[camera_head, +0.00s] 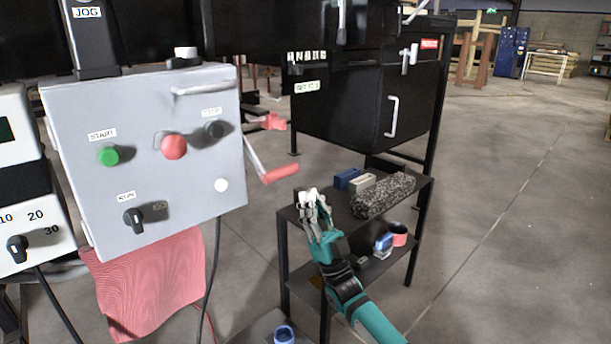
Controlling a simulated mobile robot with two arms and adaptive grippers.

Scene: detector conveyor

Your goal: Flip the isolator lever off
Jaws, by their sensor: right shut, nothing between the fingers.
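A grey control box (205,108) fills the left of the view. A grey bar with a red grip (280,174) slants down and outward at the box's right side. A second small red handle (272,122) shows just above it. No readable isolator label shows, so I cannot tell for sure which handle is the isolator lever. My right gripper (311,197) is shut and empty. It appears below and to the right of the red grip, apart from it, in front of the shelf stand's left end. My left gripper is not in view.
A black shelf stand (425,192) holds a dark speckled roll (383,195), a blue block (347,179) and a pale block (362,183). A black cabinet (340,115) stands behind. A red cloth (150,290) hangs below the box. The floor at right is clear.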

